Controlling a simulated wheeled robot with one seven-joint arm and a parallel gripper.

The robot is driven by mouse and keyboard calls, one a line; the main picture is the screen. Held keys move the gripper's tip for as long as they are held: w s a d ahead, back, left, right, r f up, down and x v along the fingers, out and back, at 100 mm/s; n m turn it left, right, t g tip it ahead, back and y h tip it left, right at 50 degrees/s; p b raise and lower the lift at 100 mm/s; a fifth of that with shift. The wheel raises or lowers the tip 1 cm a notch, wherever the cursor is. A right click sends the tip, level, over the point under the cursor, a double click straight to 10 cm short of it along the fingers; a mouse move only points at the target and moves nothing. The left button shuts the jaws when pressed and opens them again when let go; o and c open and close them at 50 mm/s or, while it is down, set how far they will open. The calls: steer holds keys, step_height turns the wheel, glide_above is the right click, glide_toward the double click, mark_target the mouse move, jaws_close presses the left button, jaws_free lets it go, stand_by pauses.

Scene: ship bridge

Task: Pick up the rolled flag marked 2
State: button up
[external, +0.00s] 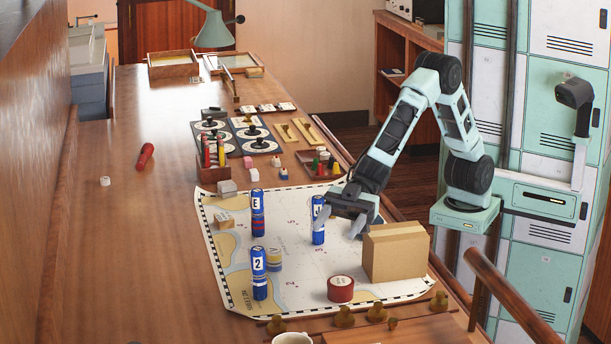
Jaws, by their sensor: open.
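The rolled flag marked 2 (259,274) is a blue upright cylinder with a white label, standing on the chart (300,265) at its left part. A second blue roll marked E (257,212) stands upright behind it. A third blue roll (318,222) with a partly hidden white label stands to the right, just left of my gripper. My gripper (339,227) is open over the right part of the chart, well apart from the flag marked 2. Whether it touches the third roll is unclear.
A cardboard box (395,252) stands on the chart below and right of my gripper. A round red tin (340,289) sits near the chart's front. Brass knobs (376,312) line the front edge. A red handheld object (146,156) lies left; the table's left side is mostly clear.

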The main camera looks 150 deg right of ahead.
steer(key=m+t+h+p, duration=0.1)
steer(key=m+t+p, duration=0.1)
steer(key=p, duration=0.1)
glide_above(253, 257)
steer(key=s, duration=0.5)
step_height(253, 257, down, 3)
step_height(253, 257, down, 7)
steer(key=shift+d+f+p, duration=0.15)
steer(key=shift+p, duration=0.5)
steer(key=shift+w+a+p, duration=0.2)
steer(key=shift+w+p, duration=0.5)
steer(key=shift+w, duration=1.75)
steer(key=shift+c, duration=0.3)
steer(key=c, duration=1)
